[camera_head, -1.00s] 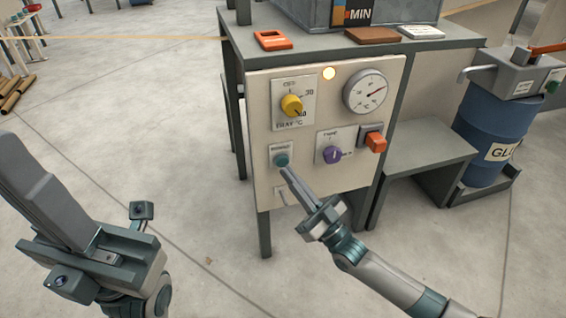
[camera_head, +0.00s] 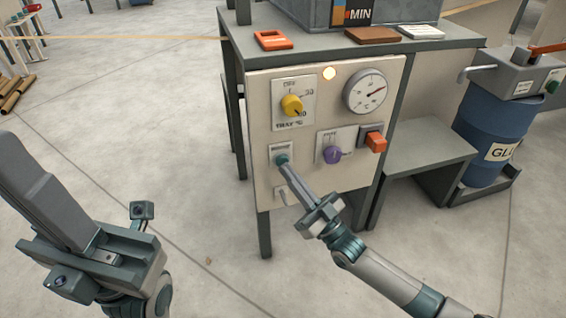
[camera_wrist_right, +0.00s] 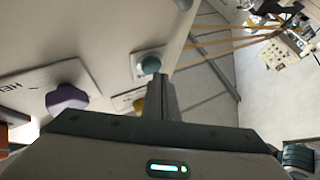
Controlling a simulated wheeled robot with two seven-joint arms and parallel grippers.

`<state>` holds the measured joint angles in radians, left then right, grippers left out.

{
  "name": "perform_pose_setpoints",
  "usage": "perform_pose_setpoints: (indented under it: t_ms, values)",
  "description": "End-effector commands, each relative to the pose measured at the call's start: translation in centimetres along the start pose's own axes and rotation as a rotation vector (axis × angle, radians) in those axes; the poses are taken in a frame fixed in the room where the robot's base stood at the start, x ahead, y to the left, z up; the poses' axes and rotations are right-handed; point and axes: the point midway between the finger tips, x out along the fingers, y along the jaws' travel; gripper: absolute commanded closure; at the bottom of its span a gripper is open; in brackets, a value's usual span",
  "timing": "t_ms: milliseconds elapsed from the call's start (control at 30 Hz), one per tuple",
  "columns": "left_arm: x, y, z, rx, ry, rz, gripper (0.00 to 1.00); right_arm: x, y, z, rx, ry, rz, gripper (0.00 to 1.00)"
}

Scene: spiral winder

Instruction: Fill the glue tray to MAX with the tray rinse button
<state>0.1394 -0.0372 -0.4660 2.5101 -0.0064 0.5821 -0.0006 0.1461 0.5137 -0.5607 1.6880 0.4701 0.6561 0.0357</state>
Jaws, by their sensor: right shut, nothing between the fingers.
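The teal rinse button (camera_head: 282,159) sits on a small labelled plate on the front panel; it also shows in the right wrist view (camera_wrist_right: 150,66). My right gripper (camera_head: 286,168) is shut and empty. Its fingertips overlap the button's lower edge in the head view and sit close by it in the wrist view (camera_wrist_right: 160,80); I cannot tell whether they touch. The grey glue tray (camera_head: 305,12) stands on the bench with a MIN mark (camera_head: 358,15); its upper part and level are out of view. My left gripper (camera_head: 22,155) is at the left, fingers together, away from the panel.
The panel holds a yellow knob (camera_head: 291,105), a purple knob (camera_head: 332,154), an orange-red switch (camera_head: 375,142), a dial gauge (camera_head: 367,92) and a lit lamp (camera_head: 329,73). A blue glue drum (camera_head: 490,125) and a low grey stand (camera_head: 425,150) are on the right.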

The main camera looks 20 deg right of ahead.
Motion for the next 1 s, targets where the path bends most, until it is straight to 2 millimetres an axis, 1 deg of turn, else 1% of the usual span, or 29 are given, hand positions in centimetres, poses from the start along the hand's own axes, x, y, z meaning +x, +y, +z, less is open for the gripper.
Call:
perform_pose_setpoints:
  t_ms: [1000]
  values:
    - [-0.14, -0.01, -0.03, 0.000, 0.001, -0.002, 1.00, 0.58, 0.44, 0.42, 0.000, 0.000, 0.000, 1.00]
